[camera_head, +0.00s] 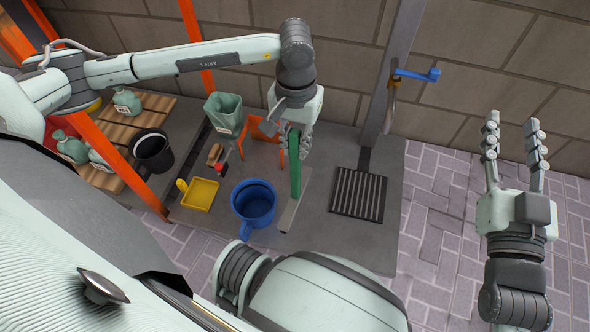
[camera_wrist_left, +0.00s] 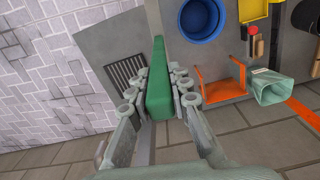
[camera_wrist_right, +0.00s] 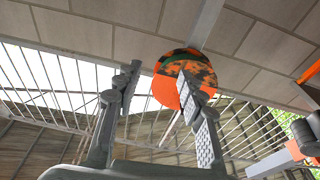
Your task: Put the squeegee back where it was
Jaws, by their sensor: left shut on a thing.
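The squeegee appears as a long green piece (camera_head: 296,168) held upright by my left gripper (camera_head: 293,130) in the head view. A pale grey strip (camera_head: 294,204) lies at its lower end; I cannot tell whether it is part of the squeegee. In the left wrist view, the green piece (camera_wrist_left: 158,85) runs between the two fingers of my left gripper (camera_wrist_left: 160,95), which are shut on it. It is above the grey floor slab, near an orange stand (camera_head: 262,138). My right gripper (camera_head: 515,140) is open and empty at the right, also seen in the right wrist view (camera_wrist_right: 160,85).
A drain grate (camera_head: 358,194) is at right. A blue bracket (camera_head: 416,75) is on the grey post (camera_head: 391,80). Paving at right is clear.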

